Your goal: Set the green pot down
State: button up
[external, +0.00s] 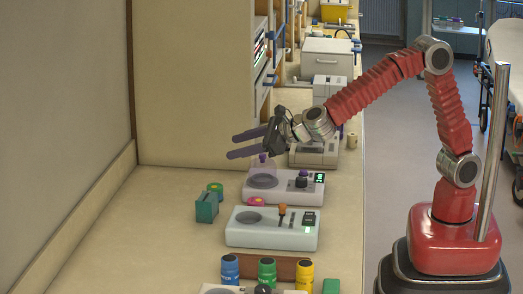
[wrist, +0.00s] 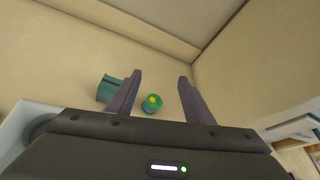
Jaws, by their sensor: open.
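A small round green pot (external: 216,188) stands on the bench, beside a teal block-shaped holder (external: 207,207). In the wrist view the green pot (wrist: 152,103), with a yellow spot on its top, shows between my fingers but farther off, on the bench surface. The teal holder (wrist: 106,88) is just left of it there, partly behind the left finger. My gripper (external: 232,147) is open and empty, its fingers pointing left above the bench, higher than the pot and apart from it. The fingers also show spread in the wrist view (wrist: 160,76).
A clear purple-tinted flask (external: 262,166) stands on a white hotplate (external: 285,186) below my gripper. A second white device (external: 272,229) is nearer. A pink round thing (external: 257,201) lies between them. Blue, green and yellow cans stand at the front. The bench's left side is free.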

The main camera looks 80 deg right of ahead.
jog(key=s+d+r+n+g+y, duration=0.1)
jog(key=s+r+n+y, duration=0.25)
jog(key=s+n, duration=0.45)
jog(key=s+d+r+n+y, duration=0.1)
jog(key=s+r+n+y, duration=0.25)
jog(key=s+n, duration=0.45)
jog(key=s+d+f+n+g+h, duration=0.1)
jog(key=s+d+f+n+g, duration=0.1)
jog(key=s+d+n, duration=0.3)
jog(key=s+d+f+n+g+h, duration=0.2)
jog(key=s+d+f+n, duration=0.2)
jog(key=s+n, duration=0.3)
jog(key=s+d+f+n+g+h, duration=0.1)
jog(key=s+d+f+n, duration=0.3)
jog(key=s, duration=0.9)
jog(key=shift+d+n+g, duration=0.8)
jog(key=shift+n+g, duration=0.1)
jog(key=shift+n, duration=0.2)
